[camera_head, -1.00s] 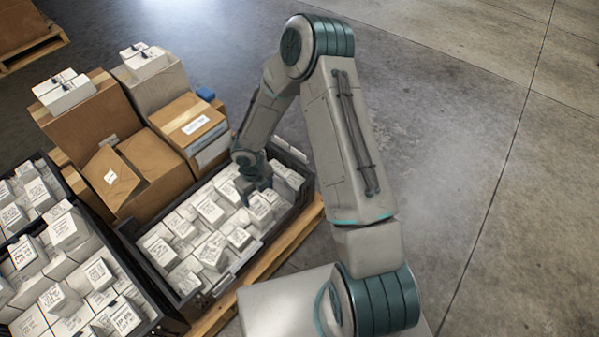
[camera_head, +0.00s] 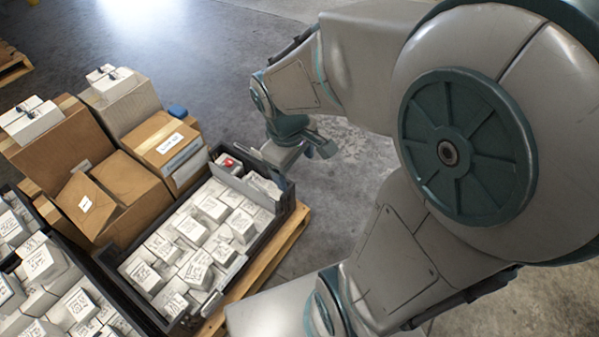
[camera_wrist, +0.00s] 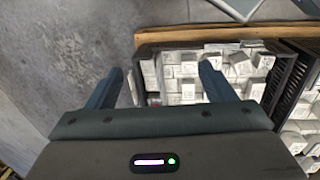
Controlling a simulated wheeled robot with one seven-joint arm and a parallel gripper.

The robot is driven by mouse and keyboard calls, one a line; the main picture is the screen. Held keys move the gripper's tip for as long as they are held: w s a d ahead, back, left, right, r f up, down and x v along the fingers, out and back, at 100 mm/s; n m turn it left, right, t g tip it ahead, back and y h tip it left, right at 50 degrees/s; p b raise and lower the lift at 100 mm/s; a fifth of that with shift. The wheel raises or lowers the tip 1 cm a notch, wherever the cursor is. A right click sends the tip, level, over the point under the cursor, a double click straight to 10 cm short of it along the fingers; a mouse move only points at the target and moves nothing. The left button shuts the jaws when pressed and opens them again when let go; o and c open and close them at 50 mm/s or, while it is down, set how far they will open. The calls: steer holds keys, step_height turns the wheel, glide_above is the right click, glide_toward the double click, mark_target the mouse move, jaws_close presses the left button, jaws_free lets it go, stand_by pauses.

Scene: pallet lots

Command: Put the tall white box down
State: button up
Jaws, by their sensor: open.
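My gripper (camera_head: 305,148) is open and raised above the floor, just right of the black crate's far corner in the head view. In the wrist view its two fingers (camera_wrist: 160,80) are spread wide with nothing gripped between them. The black crate (camera_head: 290,200) holds many white boxes with printed labels. In the wrist view a tall narrow white box (camera_wrist: 149,72) stands at the crate's corner, beyond the gap between the fingers. I cannot tell for sure whether it is the task's tall white box, as several boxes look alike.
The crate sits on a wooden pallet (camera_head: 268,258). Brown cartons (camera_head: 125,185) stand left of it, some topped with small white boxes. A second crate of white boxes (camera_head: 40,262) is at lower left. Grey floor (camera_head: 230,75) is clear behind the crate.

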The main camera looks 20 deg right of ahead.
steer(key=s+m, duration=0.1)
steer(key=m, duration=0.1)
steer(key=s+r+m+y, duration=0.1)
steer(key=s+m, duration=0.1)
steer(key=s+r+m, duration=0.1)
steer(key=m, duration=0.1)
steer(key=shift+s+a+r+t, duration=0.25)
steer(key=shift+s+a+t, duration=0.05)
steer(key=shift+s+a, duration=0.1)
